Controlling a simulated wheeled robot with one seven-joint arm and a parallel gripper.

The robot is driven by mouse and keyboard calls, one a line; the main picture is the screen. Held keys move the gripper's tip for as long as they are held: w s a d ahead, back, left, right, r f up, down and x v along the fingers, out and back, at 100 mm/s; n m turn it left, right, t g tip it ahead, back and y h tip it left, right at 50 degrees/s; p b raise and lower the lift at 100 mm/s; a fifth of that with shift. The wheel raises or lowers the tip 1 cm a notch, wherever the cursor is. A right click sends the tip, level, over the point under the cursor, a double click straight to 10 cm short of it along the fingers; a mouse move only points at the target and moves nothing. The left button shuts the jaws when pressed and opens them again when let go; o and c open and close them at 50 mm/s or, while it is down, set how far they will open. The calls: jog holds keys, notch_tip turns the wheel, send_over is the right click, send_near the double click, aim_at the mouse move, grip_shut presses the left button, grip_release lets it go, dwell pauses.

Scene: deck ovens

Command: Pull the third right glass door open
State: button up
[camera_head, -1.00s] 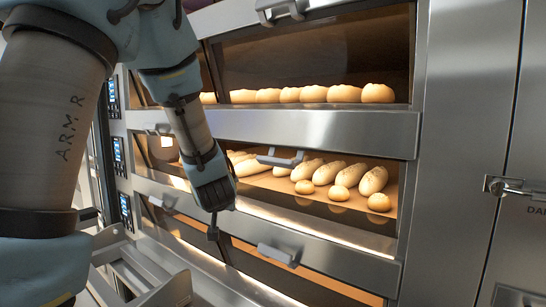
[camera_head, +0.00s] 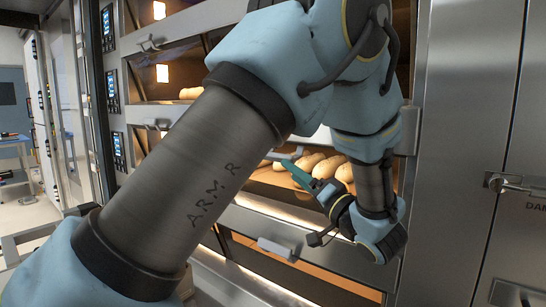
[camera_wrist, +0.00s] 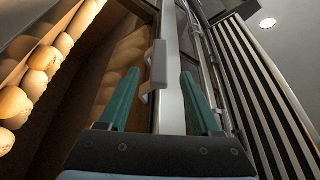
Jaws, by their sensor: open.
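My gripper (camera_head: 303,174) is in front of the right-hand oven decks, with its green fingers apart and empty-looking. Its fingertips are close to a grey bar handle (camera_head: 286,154) on a metal door rail. In the wrist view my gripper (camera_wrist: 160,73) is open, and a handle (camera_wrist: 155,64) shows between the fingertips in the picture. I cannot tell if they touch. The glass door at this deck looks shut, with loaves (camera_head: 312,164) behind the glass. My arm hides much of it. Another right-hand handle (camera_head: 277,248) sits one deck lower.
Left-hand decks have their own handles (camera_head: 154,125), and control panels (camera_head: 112,85) stand beside them. A steel cabinet with a latch (camera_head: 510,184) is at the right. Open floor (camera_head: 35,212) shows at the far left.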

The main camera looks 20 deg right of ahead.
jog(key=p+x, duration=0.2)
jog(key=x, duration=0.7)
jog(key=shift+w+p, duration=0.15)
jog(key=shift+p, duration=0.15)
grip_shut()
jog(key=shift+r, duration=0.1)
dwell(0.9)
